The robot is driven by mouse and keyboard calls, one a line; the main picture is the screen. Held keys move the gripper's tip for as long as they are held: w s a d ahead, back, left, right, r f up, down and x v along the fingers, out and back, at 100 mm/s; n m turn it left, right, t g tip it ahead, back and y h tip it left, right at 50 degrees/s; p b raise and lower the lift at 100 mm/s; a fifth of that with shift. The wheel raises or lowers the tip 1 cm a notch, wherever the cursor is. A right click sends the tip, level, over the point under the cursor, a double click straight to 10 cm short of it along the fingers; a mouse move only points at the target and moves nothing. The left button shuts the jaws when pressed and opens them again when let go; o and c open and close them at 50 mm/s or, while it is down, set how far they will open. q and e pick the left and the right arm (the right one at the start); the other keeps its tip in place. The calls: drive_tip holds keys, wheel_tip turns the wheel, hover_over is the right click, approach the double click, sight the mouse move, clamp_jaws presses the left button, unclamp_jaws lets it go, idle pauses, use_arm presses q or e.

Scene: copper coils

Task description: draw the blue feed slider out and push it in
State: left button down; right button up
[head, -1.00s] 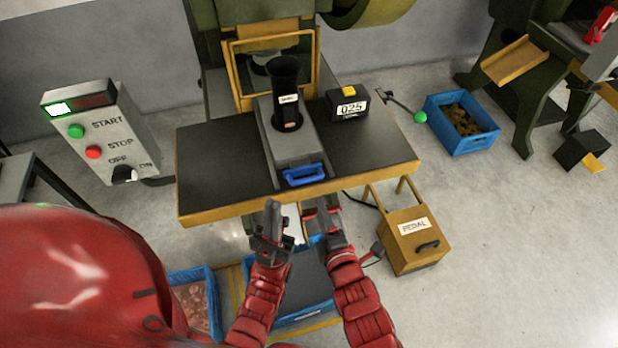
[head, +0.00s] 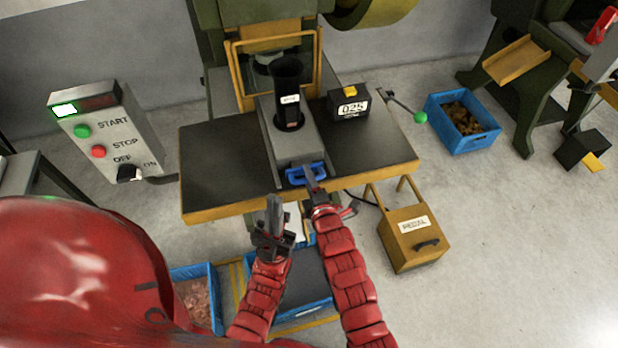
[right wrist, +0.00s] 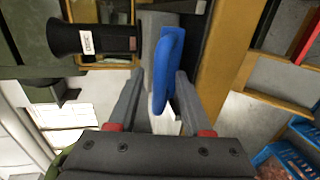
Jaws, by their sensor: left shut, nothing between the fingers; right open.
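The feed slider's blue handle (head: 305,173) sits at the front end of the grey slide block (head: 297,142) on the press table. It also shows large in the right wrist view (right wrist: 168,72). My right gripper (head: 311,180) is at the handle from the front. In the right wrist view its open fingers (right wrist: 158,85) stand one on each side of the blue handle, with gaps visible. My left gripper (head: 274,210) is shut and empty, in front of the table edge, to the left of my right gripper.
A black cup (head: 287,95) stands on the slide block. A black counter box (head: 348,104) is right of it on the table (head: 230,160). The control box (head: 112,140) is at left, and the pedal box (head: 412,238) stands on the floor at right. Blue crates lie below.

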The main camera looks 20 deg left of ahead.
clamp_jaws()
idle(1.4)
